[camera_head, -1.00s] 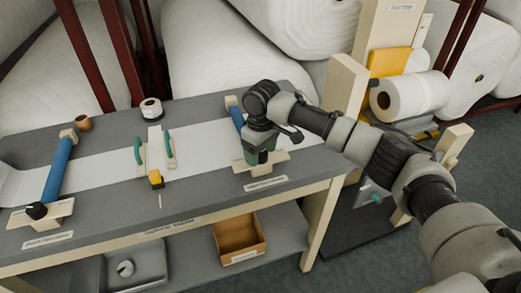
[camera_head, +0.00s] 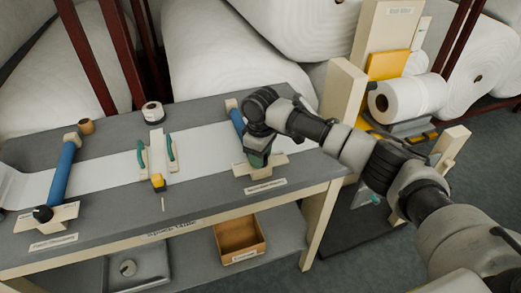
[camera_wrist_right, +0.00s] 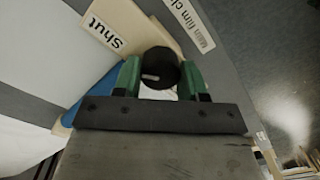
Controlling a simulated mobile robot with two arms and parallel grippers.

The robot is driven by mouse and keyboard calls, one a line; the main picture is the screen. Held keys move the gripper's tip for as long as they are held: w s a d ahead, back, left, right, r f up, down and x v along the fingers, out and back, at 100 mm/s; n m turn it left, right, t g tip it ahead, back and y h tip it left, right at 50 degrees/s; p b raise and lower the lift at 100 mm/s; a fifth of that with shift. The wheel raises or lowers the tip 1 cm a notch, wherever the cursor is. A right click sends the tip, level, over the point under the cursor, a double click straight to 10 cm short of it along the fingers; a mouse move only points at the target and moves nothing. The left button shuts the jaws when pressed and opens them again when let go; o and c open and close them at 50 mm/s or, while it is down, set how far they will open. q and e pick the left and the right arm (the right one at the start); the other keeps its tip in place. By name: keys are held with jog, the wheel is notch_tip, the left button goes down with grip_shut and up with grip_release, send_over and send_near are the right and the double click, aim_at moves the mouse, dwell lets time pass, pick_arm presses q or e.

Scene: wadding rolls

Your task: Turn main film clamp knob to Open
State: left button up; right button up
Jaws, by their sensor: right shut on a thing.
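The main film clamp has a black round knob (camera_wrist_right: 160,66) with a short white mark, on a cream plate (camera_wrist_right: 150,28). A "shut" label (camera_wrist_right: 104,34) is on the plate, and a "Main film cl..." label (camera_wrist_right: 193,25) is beside it, partly cut off. My right gripper (camera_wrist_right: 160,78) is shut on the knob, with green fingers on either side of it. In the head view, my right gripper (camera_head: 257,159) is over the clamp's near end and hides the knob. The clamp's blue bar (camera_head: 237,120) runs behind it. No "Open" label is readable.
A second blue clamp (camera_head: 62,170) with a black knob (camera_head: 43,213) is at the table's left. White film (camera_head: 100,178) crosses the grey table. A yellow-ended tool (camera_head: 158,182) and a tape roll (camera_head: 152,112) are mid-table. A white roll (camera_head: 410,98) stands right.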

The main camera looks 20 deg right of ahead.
jog(key=shift+r+n+p, duration=0.25)
jog(key=shift+n+p, duration=0.45)
jog(key=shift+n, duration=0.2)
jog(key=n+p, duration=0.1)
jog(key=n, duration=0.1)
jog(key=shift+n+p, duration=0.35)
jog(key=shift+n, duration=0.05)
jog(key=n+p, duration=0.1)
jog(key=n, duration=0.1)
jog(key=shift+n, duration=0.3)
jog(key=n+p, duration=0.1)
jog(key=n, duration=0.2)
jog(key=shift+a+f+n, duration=0.1)
jog(key=shift+n, duration=0.3)
jog(key=n, duration=0.3)
jog(key=shift+n, duration=0.3)
jog(key=n, duration=0.3)
jog(key=shift+n+p, duration=0.3)
jog(key=n, duration=0.3)
jog(key=shift+n, duration=2.2)
